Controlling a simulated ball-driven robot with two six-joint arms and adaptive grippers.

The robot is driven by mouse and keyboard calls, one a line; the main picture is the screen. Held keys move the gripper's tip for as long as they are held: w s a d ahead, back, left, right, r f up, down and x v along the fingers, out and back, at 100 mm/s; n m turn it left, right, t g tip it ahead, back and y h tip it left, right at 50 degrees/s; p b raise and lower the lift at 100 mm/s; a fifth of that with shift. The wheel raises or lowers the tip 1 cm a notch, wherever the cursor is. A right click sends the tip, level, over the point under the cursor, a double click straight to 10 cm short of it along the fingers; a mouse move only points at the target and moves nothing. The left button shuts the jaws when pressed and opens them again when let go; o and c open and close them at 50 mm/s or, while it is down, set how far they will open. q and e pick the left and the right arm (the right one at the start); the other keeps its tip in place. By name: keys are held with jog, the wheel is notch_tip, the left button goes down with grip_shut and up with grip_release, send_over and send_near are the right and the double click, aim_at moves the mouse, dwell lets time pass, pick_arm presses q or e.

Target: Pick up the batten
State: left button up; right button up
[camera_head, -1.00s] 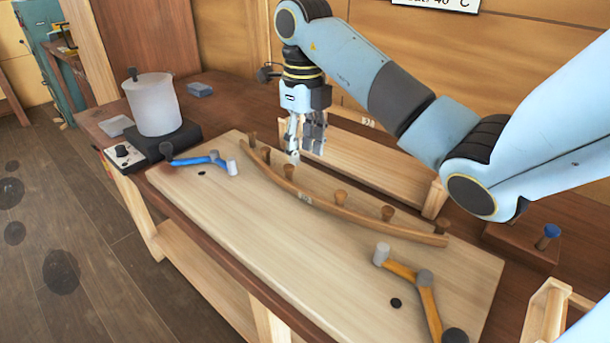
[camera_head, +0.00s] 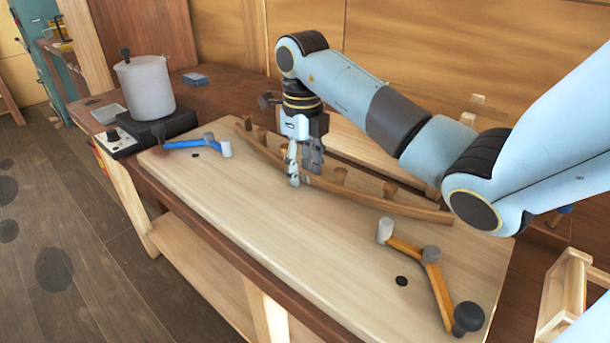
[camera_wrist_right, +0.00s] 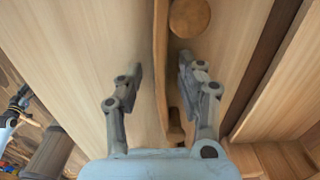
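The batten (camera_head: 400,208) is a long, thin, curved brown wooden strip lying along a row of wooden pegs on the pale board (camera_head: 270,228). My right gripper (camera_head: 294,178) is down at the batten's middle and hides part of it. In the right wrist view the batten (camera_wrist_right: 160,75) runs lengthwise between the two fingers of my right gripper (camera_wrist_right: 160,64). The fingers stand apart, one on each side, with gaps showing, so it is open.
Pegs (camera_head: 340,176) stand along the batten; a round peg top (camera_wrist_right: 189,17) is close to the right finger. A blue clamp-like tool (camera_head: 190,143) and an orange one (camera_head: 432,262) lie on the board. A white pot (camera_head: 147,88) stands at left.

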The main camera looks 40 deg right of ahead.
grip_shut()
jog(key=shift+r, duration=0.1)
